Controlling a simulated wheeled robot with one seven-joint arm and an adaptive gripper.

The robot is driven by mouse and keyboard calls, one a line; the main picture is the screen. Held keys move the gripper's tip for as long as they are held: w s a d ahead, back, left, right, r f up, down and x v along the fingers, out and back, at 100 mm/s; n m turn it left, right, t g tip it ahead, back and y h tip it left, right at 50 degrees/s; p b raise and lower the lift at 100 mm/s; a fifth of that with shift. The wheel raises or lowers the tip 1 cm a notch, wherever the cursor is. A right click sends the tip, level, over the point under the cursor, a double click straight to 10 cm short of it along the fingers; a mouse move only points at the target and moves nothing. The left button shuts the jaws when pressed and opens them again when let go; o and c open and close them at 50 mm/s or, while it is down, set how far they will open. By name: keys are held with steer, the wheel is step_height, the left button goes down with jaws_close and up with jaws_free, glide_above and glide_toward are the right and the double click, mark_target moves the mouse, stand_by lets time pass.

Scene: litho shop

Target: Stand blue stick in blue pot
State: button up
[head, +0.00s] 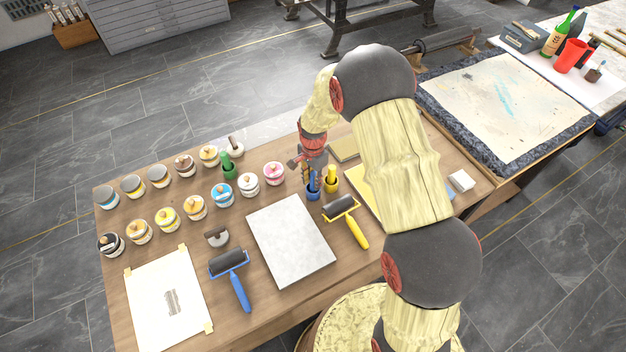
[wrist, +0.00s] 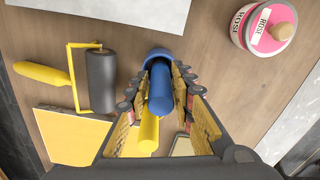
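The blue pot (head: 313,194) stands on the wooden table, left of a yellow pot (head: 329,187); its blue rim shows in the wrist view (wrist: 158,53). The blue stick (wrist: 160,88) lies between the fingers of my gripper (wrist: 162,70), which close in on both its sides near the tips. Its far end meets the blue pot's rim; how deep it reaches is hidden by my fingers. In the head view my gripper (head: 313,172) points down over the blue pot. A yellow stick (wrist: 149,132) shows just beside the blue stick.
A yellow-handled roller (head: 343,208) and a grey slab (head: 290,240) lie in front of the pots. A pink-labelled tin (head: 274,173) is close on the left, with several more tins beyond. A green pot (head: 229,172) stands farther left.

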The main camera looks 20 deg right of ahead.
steer(key=o, duration=0.4)
steer(key=shift+c, duration=0.2)
steer(key=shift+r, duration=0.1)
step_height(320, 180, up, 12)
steer(key=shift+f, duration=0.1)
stand_by(0.8)
